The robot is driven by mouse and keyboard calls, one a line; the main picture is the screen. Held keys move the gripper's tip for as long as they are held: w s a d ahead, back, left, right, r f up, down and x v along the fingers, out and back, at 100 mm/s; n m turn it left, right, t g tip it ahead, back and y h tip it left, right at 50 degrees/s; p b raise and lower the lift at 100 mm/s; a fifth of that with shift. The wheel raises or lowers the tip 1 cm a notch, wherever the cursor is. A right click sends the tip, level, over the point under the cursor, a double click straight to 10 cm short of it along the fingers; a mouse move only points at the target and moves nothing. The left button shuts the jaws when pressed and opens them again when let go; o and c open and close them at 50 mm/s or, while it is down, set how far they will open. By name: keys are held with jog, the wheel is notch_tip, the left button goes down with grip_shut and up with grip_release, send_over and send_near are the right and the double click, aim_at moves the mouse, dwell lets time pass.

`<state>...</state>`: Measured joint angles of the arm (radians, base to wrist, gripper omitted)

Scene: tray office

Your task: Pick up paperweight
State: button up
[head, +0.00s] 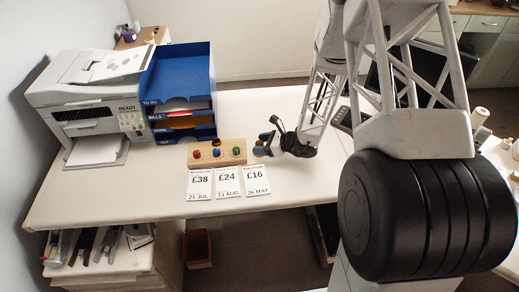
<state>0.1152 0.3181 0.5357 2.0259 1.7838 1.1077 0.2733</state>
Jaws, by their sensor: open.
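My gripper (265,144) is over the desk, just right of a wooden block, with its dark body and bluish fingertips low near the desk top. It is open. A small orange-brown thing (259,151) shows by the fingertips; it is too small to tell whether it is the paperweight or whether the fingers touch it. The wooden block (238,145) bears a red, a green and a blue knob. No other thing can be clearly recognised as a paperweight. My arm hides part of the desk on the right.
Three price cards (228,181) lie in front of the block. A blue letter tray (183,72) with papers and a printer (90,95) stand at the left. A keyboard or similar dark device (345,118) lies behind my arm. The desk's front left (120,195) is clear.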

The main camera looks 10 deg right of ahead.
jog(key=shift+w+a+f, duration=0.15)
jog(key=shift+w+a, duration=0.05)
jog(key=shift+a, duration=0.15)
jog(key=shift+c, duration=0.5)
grip_shut()
